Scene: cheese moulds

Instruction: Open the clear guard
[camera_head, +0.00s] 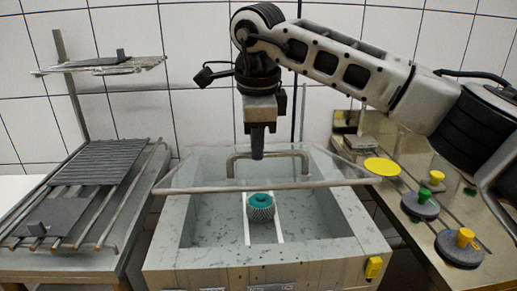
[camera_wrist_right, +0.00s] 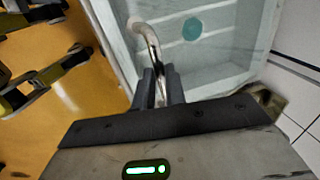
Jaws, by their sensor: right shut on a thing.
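The clear guard (camera_head: 215,179) is a see-through panel over the back part of a stone-grey vat (camera_head: 165,247). A metal bar runs along its front edge, which looks raised above the vat's rim; how far is hard to tell. A bent metal handle (camera_head: 302,163) stands on the guard. My right gripper (camera_head: 257,156) comes down from above and is shut on this handle. In the right wrist view the fingers (camera_wrist_right: 160,88) close around the curved handle (camera_wrist_right: 148,40). My left gripper is not in view.
A ribbed mould with a teal top (camera_head: 260,200) sits on white rails inside the vat. A rack with dark mats (camera_head: 100,160) stands left. On the right, a metal bench (camera_head: 410,228) carries grey discs with green and yellow knobs. A yellow disc (camera_head: 382,167) is by the guard's right end.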

